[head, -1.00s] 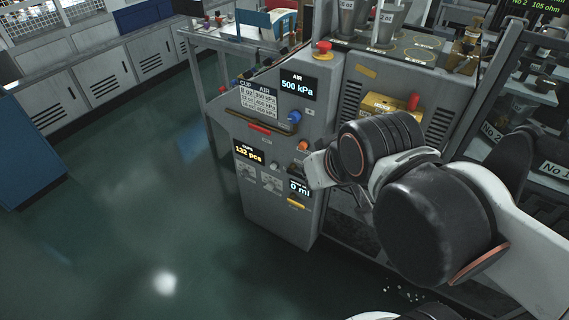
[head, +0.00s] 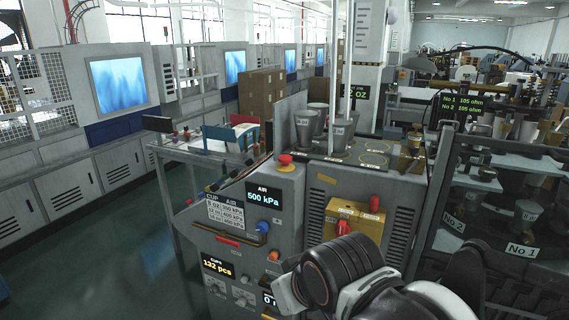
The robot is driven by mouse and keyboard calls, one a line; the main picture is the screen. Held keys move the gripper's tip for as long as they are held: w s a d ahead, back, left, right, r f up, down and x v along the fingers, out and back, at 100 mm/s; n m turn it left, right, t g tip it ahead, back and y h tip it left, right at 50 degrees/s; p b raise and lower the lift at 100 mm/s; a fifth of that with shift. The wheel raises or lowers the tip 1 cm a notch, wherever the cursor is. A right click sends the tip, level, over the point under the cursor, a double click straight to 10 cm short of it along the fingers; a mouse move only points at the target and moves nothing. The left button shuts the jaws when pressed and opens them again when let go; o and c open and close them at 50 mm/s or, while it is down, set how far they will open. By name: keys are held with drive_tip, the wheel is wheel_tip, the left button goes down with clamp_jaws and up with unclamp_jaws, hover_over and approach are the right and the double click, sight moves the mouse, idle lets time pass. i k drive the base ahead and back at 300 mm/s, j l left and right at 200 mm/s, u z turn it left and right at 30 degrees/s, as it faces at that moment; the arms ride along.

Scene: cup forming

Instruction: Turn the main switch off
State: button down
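A yellow box (head: 357,217) with a red handle (head: 343,228) on its face is mounted on the grey machine's front. It looks like the main switch, but its small labels are unreadable. A red knob or lamp (head: 375,203) stands at its upper right. My arm's dark and white links cover the lower right part of the machine, below the box. My gripper itself does not show; it is out of frame or hidden by the arm.
The control panel (head: 230,235) has an air display at 500 kPa, a blue knob (head: 263,227) and a red mushroom button (head: 286,160) on top. Metal cups (head: 342,135) stand on the machine. A dark-framed rack (head: 480,215) stands right. Open floor (head: 125,235) lies left.

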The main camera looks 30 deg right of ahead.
sight(344, 228)
drive_tip(key=z, duration=0.95)
drive_tip(key=k+j+z, duration=0.15)
drive_tip(key=z, duration=0.15)
drive_tip(key=k+j+z, duration=0.15)
drive_tip(key=z, duration=0.15)
